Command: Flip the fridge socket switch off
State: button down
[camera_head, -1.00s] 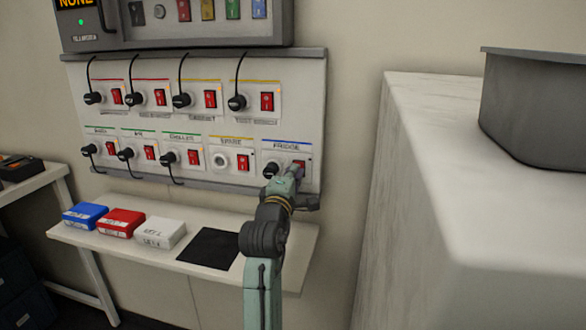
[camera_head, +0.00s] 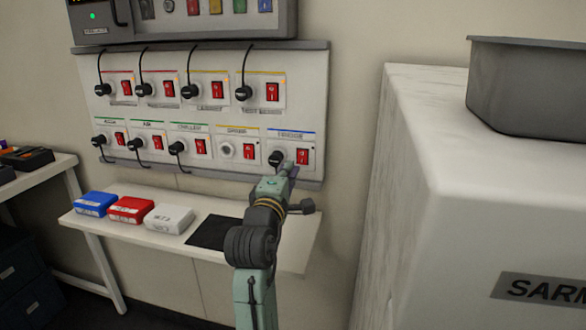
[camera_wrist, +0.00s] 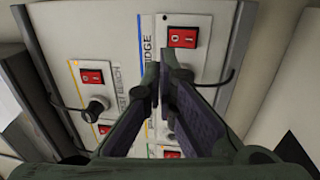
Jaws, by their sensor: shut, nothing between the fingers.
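The fridge socket (camera_head: 290,146), with a blue stripe and label, is at the right end of the lower row on the wall panel. Its red rocker switch (camera_head: 302,156) shows uncovered; it also shows in the wrist view (camera_wrist: 183,38), marked O and I. I cannot tell which side is pressed in. A black plug (camera_head: 275,158) sits left of the switch in the head view. My gripper (camera_head: 290,172) is shut and empty, just below the switch and apart from it. In the wrist view its fingertips (camera_wrist: 164,66) lie in front of the fridge label.
Other sockets with red switches fill the panel (camera_head: 200,116); a spare socket (camera_head: 228,150) is adjacent. Below, a shelf (camera_head: 285,258) holds blue, red and white boxes and a black mat (camera_head: 212,232). A large white cabinet (camera_head: 420,140) with a grey bin (camera_head: 525,90) stands at right.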

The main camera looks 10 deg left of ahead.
jog(key=shift+s+r+b, duration=0.15)
jog(key=shift+s+r, duration=0.05)
jog(key=shift+s, duration=0.9)
jog(key=shift+s+r+b, duration=0.15)
jog(key=shift+s+r, duration=0.05)
jog(key=shift+s, duration=0.85)
